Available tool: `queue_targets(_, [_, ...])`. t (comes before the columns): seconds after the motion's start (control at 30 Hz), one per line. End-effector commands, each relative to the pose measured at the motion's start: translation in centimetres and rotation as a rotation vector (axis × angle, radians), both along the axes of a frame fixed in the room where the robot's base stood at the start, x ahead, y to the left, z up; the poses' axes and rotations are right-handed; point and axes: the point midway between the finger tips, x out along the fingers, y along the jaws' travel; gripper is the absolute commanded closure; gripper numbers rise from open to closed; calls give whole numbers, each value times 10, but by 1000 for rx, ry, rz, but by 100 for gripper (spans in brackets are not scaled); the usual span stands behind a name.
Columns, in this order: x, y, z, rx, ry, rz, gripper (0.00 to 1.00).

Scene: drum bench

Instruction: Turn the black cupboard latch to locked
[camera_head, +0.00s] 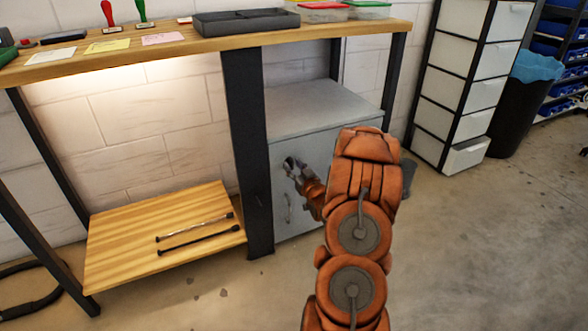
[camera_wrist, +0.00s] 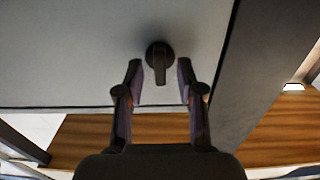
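The black latch (camera_wrist: 159,56) is a round knob with a short lever on the grey cupboard door (camera_wrist: 75,50). In the wrist view its lever points straight down the picture, toward my gripper. My gripper (camera_wrist: 160,76) is open, with one dark fingertip on each side of the lever's end. Gaps show between lever and fingers, and I see no clear contact. In the head view my gripper (camera_head: 290,168) is at the upper part of the cupboard door (camera_head: 277,178), under the bench. The latch cannot be made out there behind the gripper.
A pale bar handle (camera_head: 289,208) is on the door below my gripper. A black post (camera_head: 247,150) stands just left of the cupboard. A low wooden shelf (camera_head: 130,225) holds two rods. A drawer tower (camera_head: 465,85) stands to the right. Open floor lies in front.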

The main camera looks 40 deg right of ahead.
Motion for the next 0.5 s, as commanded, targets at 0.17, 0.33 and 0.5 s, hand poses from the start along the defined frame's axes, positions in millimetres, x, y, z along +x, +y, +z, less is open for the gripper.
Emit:
queue_targets(0.17, [0,0,0,0,0,0,62])
queue_targets(0.33, [0,0,0,0,0,0,74])
queue_targets(0.5, [0,0,0,0,0,0,92])
